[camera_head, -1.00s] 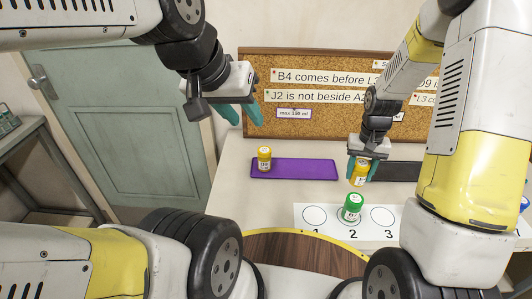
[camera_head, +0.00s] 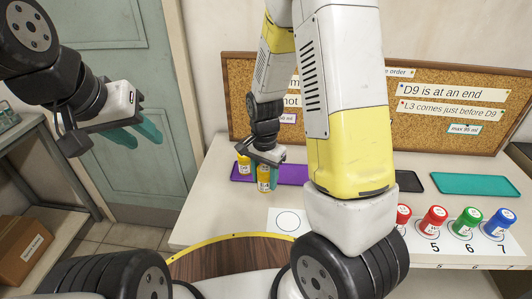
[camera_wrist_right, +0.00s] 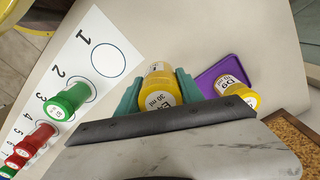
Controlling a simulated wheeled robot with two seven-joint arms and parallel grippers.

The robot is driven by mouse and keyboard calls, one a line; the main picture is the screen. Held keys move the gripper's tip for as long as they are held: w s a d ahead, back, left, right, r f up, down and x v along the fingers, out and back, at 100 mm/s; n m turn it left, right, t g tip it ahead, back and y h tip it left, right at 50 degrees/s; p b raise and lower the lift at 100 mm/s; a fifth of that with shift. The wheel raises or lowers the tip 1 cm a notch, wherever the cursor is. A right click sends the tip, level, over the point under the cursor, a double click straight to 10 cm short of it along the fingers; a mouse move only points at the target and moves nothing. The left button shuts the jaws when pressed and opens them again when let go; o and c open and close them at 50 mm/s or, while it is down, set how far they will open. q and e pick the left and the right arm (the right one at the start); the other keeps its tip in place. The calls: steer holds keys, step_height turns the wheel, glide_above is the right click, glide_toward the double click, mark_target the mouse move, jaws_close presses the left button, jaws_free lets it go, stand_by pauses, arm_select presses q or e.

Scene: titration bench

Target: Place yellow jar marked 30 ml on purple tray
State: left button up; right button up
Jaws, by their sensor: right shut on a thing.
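My right gripper (camera_head: 266,163) is shut on a yellow jar (camera_head: 264,181) whose label reads 30 ml in the right wrist view (camera_wrist_right: 158,100). The jar is in front of the purple tray (camera_head: 291,174) in the head view; its height above the table is hard to tell. In the wrist view the purple tray (camera_wrist_right: 206,80) lies just right of the held jar, apart from it. A second yellow jar (camera_head: 243,165) stands at the tray's left end and also shows in the wrist view (camera_wrist_right: 237,95). My left gripper (camera_head: 139,134) is open and empty, left of the table.
Red, green and blue jars (camera_head: 434,219) stand on a numbered white strip at the table's front right. A black tray (camera_head: 409,181) and a teal tray (camera_head: 474,184) lie further right. A cork board (camera_head: 400,125) with notes stands behind. My right arm hides the table's middle.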

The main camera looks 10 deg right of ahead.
steer(key=w+d, duration=0.1)
steer(key=w, duration=0.2)
steer(key=w+d, duration=0.2)
steer(key=w, duration=0.2)
steer(key=w+d+f, duration=0.1)
steer(key=w+d, duration=0.1)
steer(key=w, duration=0.2)
steer(key=shift+d+f, duration=0.1)
steer(key=shift+d, duration=0.15)
steer(key=shift+w+f, duration=0.15)
steer(key=shift+f, duration=1.6)
steer(key=shift+f, duration=0.15)
steer(key=o, duration=1.4)
